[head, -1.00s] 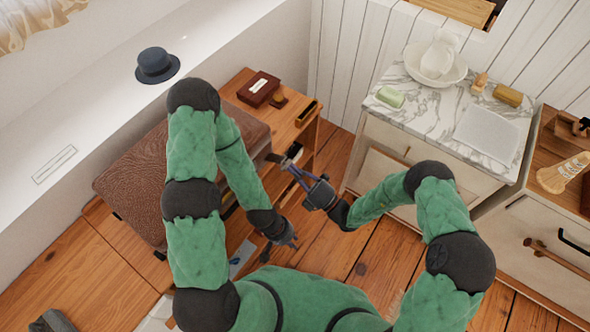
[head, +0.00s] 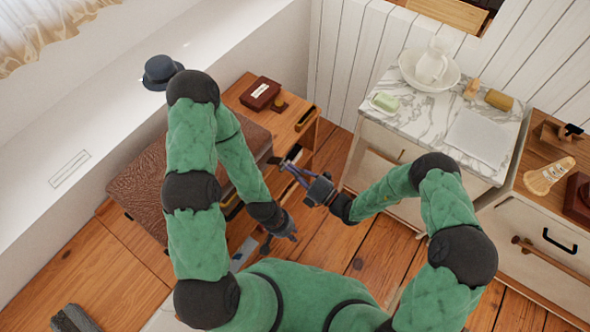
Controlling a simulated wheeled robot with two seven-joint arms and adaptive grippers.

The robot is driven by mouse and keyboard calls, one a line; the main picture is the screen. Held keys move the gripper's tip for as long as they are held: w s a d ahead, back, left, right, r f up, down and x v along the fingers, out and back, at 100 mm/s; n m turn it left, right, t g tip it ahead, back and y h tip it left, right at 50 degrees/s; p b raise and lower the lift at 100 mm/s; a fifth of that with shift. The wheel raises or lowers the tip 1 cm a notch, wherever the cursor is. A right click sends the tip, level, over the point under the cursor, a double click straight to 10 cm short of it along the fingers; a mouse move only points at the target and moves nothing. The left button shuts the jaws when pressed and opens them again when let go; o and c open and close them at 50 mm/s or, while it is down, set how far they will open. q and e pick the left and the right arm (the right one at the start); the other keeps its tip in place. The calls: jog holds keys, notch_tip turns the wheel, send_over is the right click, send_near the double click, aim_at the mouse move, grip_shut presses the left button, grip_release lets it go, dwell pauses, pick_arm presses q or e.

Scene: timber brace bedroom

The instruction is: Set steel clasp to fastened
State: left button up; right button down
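A brown, textured, box-like piece (head: 135,190) sits on the wooden bench at left, largely covered by my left arm. A small dark metal piece (head: 274,160) shows at its right end; I cannot tell whether it is the steel clasp or how it is set. My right gripper (head: 287,163) points left toward that end, its fingertips close beside the metal piece; contact is unclear. My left gripper (head: 293,236) hangs lower, over the front of the bench. It is too small and dark to tell its finger opening.
A dark red box (head: 260,94) lies on the wooden top behind. A dark hat (head: 161,72) rests on the white ledge. Wooden floor shows between the furniture.

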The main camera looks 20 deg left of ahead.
aim_at(285, 165)
jog(key=a+r+h+p, duration=0.1)
jog(key=p, duration=0.2)
jog(key=a+r+g+h+p, duration=0.1)
jog(key=r+h+p, duration=0.1)
jog(key=p, duration=0.2)
jog(key=w+a+r+g+h+p, duration=0.1)
jog(key=r+h+p, duration=0.1)
jog(key=p, duration=0.2)
jog(key=shift+w+a+r+h+p, duration=0.1)
jog(key=shift+a+r+h+p, duration=0.1)
jog(key=shift+h+p, duration=0.3)
jog(key=shift+d+f, duration=0.1)
jog(key=shift+f, duration=0.25)
jog(key=shift+r, duration=0.1)
jog(key=shift+r+p, duration=0.6)
jog(key=shift+r, duration=0.15)
